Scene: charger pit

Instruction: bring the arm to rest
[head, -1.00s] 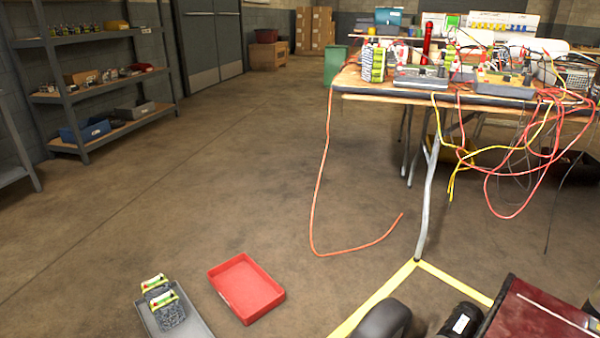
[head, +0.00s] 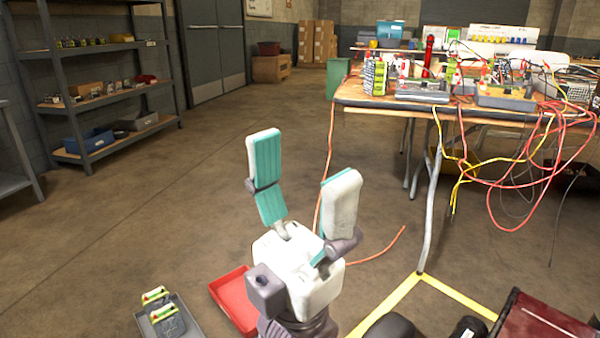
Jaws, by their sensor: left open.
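My left gripper (head: 302,165) is raised in the middle of the head view, its white and teal fingers pointing up and spread apart. It is open, with nothing between the fingers. It is in front of the floor and hides part of the red tray (head: 228,296) and part of an orange cable. My right gripper is not in view.
A cluttered workbench (head: 385,104) with hanging cables (head: 520,190) stands at right. Shelves (head: 110,97) line the left wall. Open floor lies between.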

